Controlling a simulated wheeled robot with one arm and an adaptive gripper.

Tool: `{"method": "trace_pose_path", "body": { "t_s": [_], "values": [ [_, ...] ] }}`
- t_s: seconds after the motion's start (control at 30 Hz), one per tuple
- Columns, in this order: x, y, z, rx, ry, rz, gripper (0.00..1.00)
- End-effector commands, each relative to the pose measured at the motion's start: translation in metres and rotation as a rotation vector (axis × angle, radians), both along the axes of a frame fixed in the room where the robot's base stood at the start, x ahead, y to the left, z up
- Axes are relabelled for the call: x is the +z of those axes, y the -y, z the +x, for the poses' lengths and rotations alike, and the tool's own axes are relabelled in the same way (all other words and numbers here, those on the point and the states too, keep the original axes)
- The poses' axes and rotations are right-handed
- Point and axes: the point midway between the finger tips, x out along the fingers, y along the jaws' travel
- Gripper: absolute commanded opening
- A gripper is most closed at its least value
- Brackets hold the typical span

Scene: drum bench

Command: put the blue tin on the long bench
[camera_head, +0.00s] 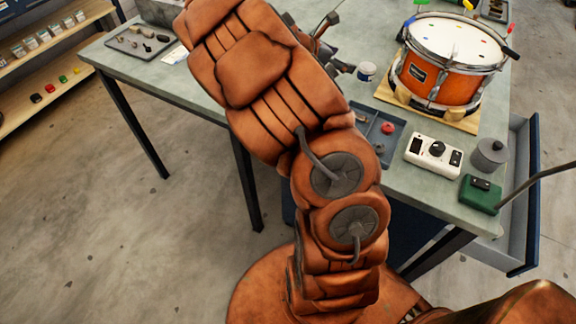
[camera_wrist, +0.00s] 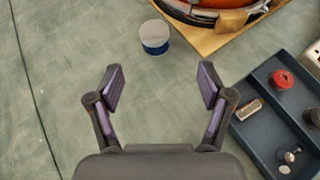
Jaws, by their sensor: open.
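The blue tin (camera_wrist: 155,37) is a small round tin with a pale top and a blue band. It stands upright on a grey-green bench (camera_wrist: 60,60), beside the corner of the drum's wooden board. The tin also shows in the head view (camera_head: 366,72), just right of my arm. My gripper (camera_wrist: 160,84) is open and empty over the bench in the wrist view. The tin lies beyond the fingertips, roughly centred between them, not touching. My arm hides part of the bench (camera_head: 207,83) in the head view; I cannot tell whether this is the long bench.
An orange drum (camera_head: 440,73) sits on a wooden board (camera_head: 466,123) right of the tin. A blue-grey tray (camera_wrist: 261,140) with small parts lies right of my gripper. A white control box (camera_head: 434,156) and a green box (camera_head: 480,194) stand near the bench's right edge.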

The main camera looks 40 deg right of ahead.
Motion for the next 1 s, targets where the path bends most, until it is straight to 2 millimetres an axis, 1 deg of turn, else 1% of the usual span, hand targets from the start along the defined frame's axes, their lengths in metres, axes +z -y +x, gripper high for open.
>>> {"method": "trace_pose_path", "body": {
  "t_s": [0.03, 0.17, 0.2, 0.37, 0.43, 0.57, 0.6, 0.67, 0.7, 0.77, 0.8, 0.87, 0.9, 1.0],
  "values": [
    [0.007, -0.008, -0.005, -0.028, 0.043, 0.003, 0.8],
    [0.022, -0.038, -0.03, -0.161, 0.204, 0.033, 0.8],
    [0.024, -0.049, -0.04, -0.21, 0.254, 0.046, 0.8],
    [0.03, -0.1, -0.072, -0.396, 0.457, 0.121, 0.8],
    [0.028, -0.124, -0.088, -0.479, 0.527, 0.16, 0.8],
    [0.024, -0.172, -0.11, -0.624, 0.648, 0.246, 0.8],
    [0.022, -0.188, -0.118, -0.67, 0.676, 0.274, 0.8],
    [0.018, -0.212, -0.13, -0.739, 0.71, 0.316, 0.8],
    [0.016, -0.229, -0.137, -0.781, 0.733, 0.348, 0.8],
    [0.014, -0.253, -0.148, -0.846, 0.759, 0.393, 0.8],
    [0.011, -0.27, -0.156, -0.892, 0.769, 0.424, 0.8],
    [0.008, -0.295, -0.17, -0.954, 0.778, 0.467, 0.8],
    [0.006, -0.312, -0.178, -0.996, 0.778, 0.496, 0.8],
    [0.004, -0.35, -0.198, -1.086, 0.774, 0.559, 0.8]
  ]
}}
